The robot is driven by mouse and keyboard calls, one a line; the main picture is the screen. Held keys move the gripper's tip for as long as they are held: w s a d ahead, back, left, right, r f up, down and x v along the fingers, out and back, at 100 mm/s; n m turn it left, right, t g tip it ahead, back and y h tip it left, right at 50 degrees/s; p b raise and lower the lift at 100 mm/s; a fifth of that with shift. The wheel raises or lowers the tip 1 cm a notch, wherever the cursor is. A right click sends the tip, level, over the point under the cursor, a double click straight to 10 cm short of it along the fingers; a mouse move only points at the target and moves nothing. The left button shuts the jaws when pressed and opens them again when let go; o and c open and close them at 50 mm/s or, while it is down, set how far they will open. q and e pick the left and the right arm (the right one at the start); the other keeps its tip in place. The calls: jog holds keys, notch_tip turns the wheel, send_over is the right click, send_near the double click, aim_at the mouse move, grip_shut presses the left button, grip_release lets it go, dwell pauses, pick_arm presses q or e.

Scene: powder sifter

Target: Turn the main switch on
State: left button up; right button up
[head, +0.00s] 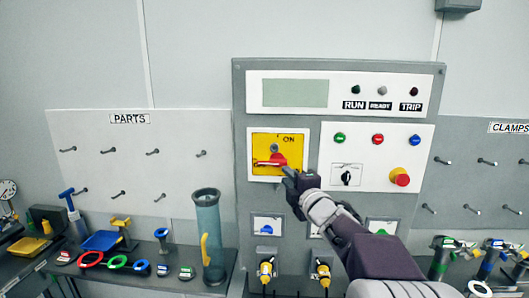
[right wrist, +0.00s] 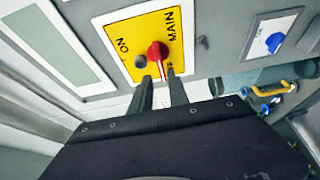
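The main switch is a red rotary knob (head: 279,158) on a yellow plate (head: 262,142) at the left of the grey control panel. "ON" is readable at the plate's top. The knob's handle lies roughly level in the head view. My right gripper (head: 287,175) is at the plate's lower right edge. In the right wrist view, its two fingers (right wrist: 161,80) are apart, with the red knob (right wrist: 157,50) just beyond them and its handle pointing toward the gap. Whether they touch it I cannot tell. Lettering beside the handle is partly hidden. My left gripper is not in view.
The panel (head: 241,110) also carries a blank display (head: 295,93), coloured push buttons, a small black selector (head: 346,177) and a red emergency knob (head: 400,177). A tall clear cylinder (head: 208,225) stands at left. Clamps (head: 440,260) stand at right.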

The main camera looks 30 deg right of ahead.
aim_at(280, 164)
jog(key=w+p, duration=0.1)
jog(key=w, duration=0.1)
jog(key=w+d+p, duration=0.1)
jog(key=w, duration=0.2)
jog(key=w+d+p, duration=0.1)
jog(key=w+p, duration=0.1)
jog(key=w, duration=0.1)
jog(key=shift+w+d+r, duration=0.15)
jog(key=shift+w, duration=0.05)
jog(key=shift+w+d, duration=0.15)
jog(key=shift+w, duration=0.15)
jog(key=shift+s, duration=0.15)
jog(key=shift+c, duration=0.3)
jog(key=shift+a, duration=0.2)
grip_shut()
